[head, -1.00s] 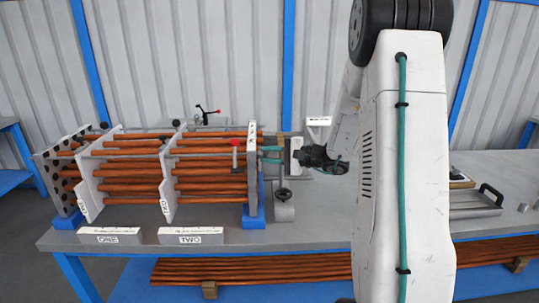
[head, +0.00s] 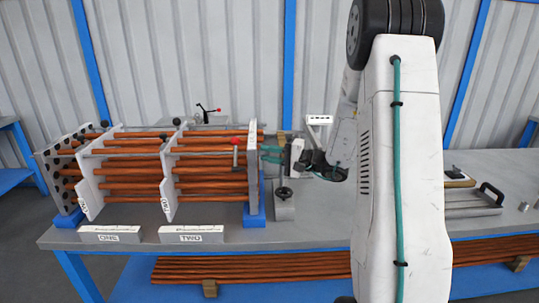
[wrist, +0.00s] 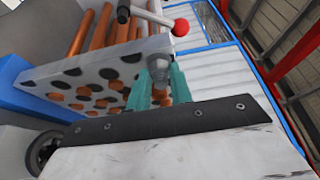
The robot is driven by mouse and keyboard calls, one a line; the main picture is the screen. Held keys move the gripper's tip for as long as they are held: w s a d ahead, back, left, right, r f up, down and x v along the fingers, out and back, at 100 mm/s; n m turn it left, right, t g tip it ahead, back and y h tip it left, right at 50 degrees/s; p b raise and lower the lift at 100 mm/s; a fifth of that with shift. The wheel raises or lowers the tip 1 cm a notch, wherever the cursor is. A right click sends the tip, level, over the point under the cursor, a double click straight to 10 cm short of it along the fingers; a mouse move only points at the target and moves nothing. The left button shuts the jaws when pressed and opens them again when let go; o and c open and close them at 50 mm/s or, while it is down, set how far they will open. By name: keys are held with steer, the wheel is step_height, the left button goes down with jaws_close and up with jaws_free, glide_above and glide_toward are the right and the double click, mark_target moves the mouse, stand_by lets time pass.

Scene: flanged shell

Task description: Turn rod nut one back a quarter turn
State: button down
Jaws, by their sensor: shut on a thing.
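The bundle of copper-coloured tubes passes through upright plates on the bench. Its end plate (head: 253,170), full of dark and copper-filled holes, also shows in the wrist view (wrist: 110,68). My gripper (head: 270,154) is at the right side of this plate, near its upper part. In the wrist view its teal fingers (wrist: 159,84) are shut around a grey rod nut (wrist: 158,64) at the plate's edge. The fingers partly hide the nut, and I see no mark on it that gives its number.
A grey fixture with a handwheel (head: 284,193) sits below my gripper. Blocks marked ONE (head: 110,234) and TWO (head: 191,234) lie along the front edge.

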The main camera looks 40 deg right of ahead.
steer(key=c, duration=1.2)
jaws_free()
steer(key=shift+a, duration=0.2)
steer(key=shift+c, duration=0.2)
steer(key=shift+d, duration=0.1)
steer(key=shift+r, duration=0.55)
steer(key=shift+o, duration=1.1)
steer(key=r, duration=0.2)
steer(key=shift+s+r, duration=0.2)
steer(key=shift+r, duration=0.15)
steer(key=s+a, duration=0.1)
steer(key=s, duration=0.4)
steer(key=s+a, duration=0.2)
steer(key=s, duration=0.3)
steer(key=s+a+r, duration=0.1)
steer(key=s, duration=0.4)
steer(key=shift+a+r, duration=0.1)
steer(key=shift+a, duration=0.25)
steer(key=shift+c, duration=1.1)
